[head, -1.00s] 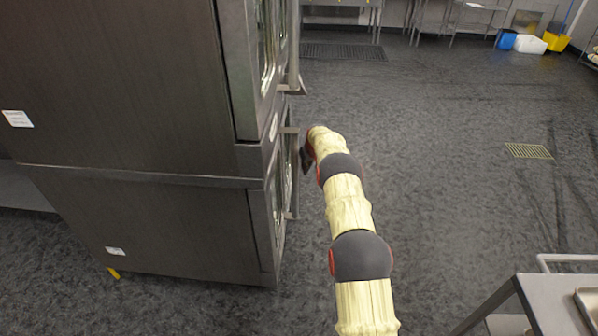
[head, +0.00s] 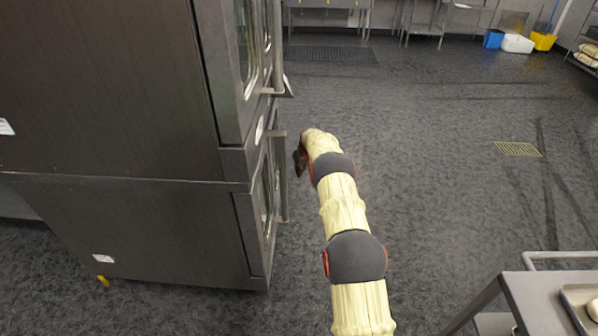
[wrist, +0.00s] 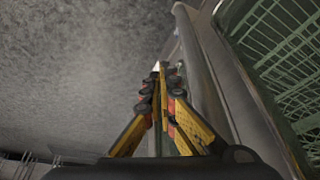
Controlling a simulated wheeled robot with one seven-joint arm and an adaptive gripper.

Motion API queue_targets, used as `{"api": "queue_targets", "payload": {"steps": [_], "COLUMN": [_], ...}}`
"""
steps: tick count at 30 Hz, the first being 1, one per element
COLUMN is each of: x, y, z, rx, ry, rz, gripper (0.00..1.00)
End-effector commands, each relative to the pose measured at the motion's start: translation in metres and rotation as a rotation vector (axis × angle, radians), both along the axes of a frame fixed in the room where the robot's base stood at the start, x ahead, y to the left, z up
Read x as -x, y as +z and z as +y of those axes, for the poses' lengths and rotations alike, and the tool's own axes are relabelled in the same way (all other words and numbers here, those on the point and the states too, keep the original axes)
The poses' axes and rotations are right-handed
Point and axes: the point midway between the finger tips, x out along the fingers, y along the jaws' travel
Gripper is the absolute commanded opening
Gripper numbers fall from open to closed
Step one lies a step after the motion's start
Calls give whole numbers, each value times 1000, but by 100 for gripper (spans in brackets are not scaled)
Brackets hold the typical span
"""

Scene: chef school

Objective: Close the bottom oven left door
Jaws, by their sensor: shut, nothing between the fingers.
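The bottom oven (head: 150,235) is the lower half of a grey steel stack at the left in the head view. Its front faces right. The bottom oven's near door (head: 265,205), with a glass window and an upright bar handle (head: 283,180), looks flush or nearly flush with the front; I cannot tell if a small gap is left. My gripper (head: 299,161) is just right of that handle, apart from it in the head view and partly hidden by my arm. In the wrist view my gripper (wrist: 160,75) has its fingers together, empty, beside a grey bar (wrist: 203,75) and a window showing wire racks (wrist: 285,60).
The top oven (head: 110,80) stands directly above, with its own handle (head: 278,50) sticking out. A steel cart (head: 535,300) with a tray is at the lower right. Open dark floor (head: 440,150) lies right of my arm. Metal tables (head: 420,20) stand at the back.

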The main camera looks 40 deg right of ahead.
Motion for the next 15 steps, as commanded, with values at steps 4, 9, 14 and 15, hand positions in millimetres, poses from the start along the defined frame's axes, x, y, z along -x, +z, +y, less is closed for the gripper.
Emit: {"api": "queue_targets", "payload": {"steps": [4, 9, 14, 15], "x": [6, 15, 23, 25], "y": [24, 52, 76, 81], "z": [-5, -12, -18, -20], "rx": [2, 1, 0, 1], "ry": [1, 1, 1, 1], "rz": [-2, -1, 0, -1], "gripper": [0, 0, 0, 0]}}
